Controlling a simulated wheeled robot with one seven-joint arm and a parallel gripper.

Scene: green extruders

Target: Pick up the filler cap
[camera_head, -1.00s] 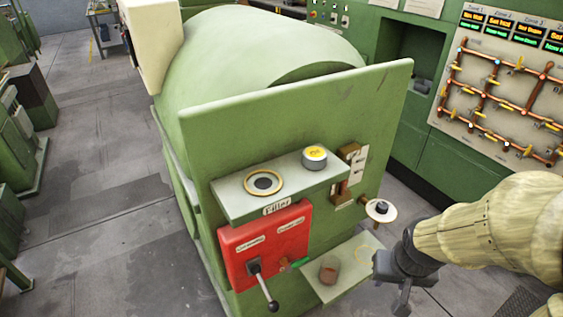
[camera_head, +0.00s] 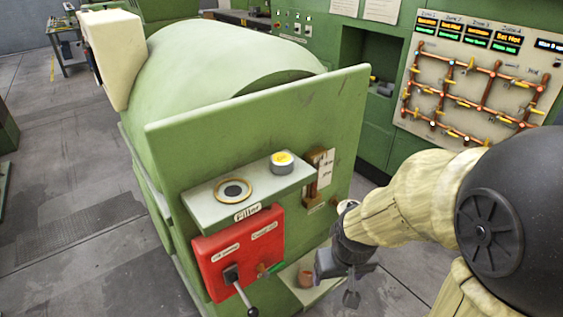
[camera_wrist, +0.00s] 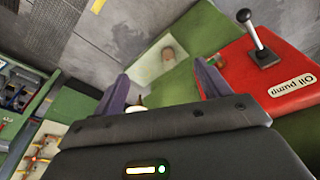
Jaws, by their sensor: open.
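A short silver cylinder with a yellow top, likely the filler cap (camera_head: 282,160), stands upright on the pale upper shelf (camera_head: 207,198) of the green machine. Left of it on the same shelf is a gold-rimmed ring with a dark centre (camera_head: 233,189), above the "Filler" label. My gripper (camera_head: 339,281) is lower and to the right of the cap in the head view, near the lower shelf. In the wrist view my gripper (camera_wrist: 165,88) has its two fingers spread, with nothing held between them. The cap is not seen in the wrist view.
A red panel (camera_head: 212,263) with a black lever sits below the upper shelf; its "Oil pump" label shows in the wrist view. The lower shelf (camera_head: 322,284) carries a copper-coloured cup (camera_head: 305,279). A pipe board (camera_head: 480,85) stands behind on the right. Grey floor lies left.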

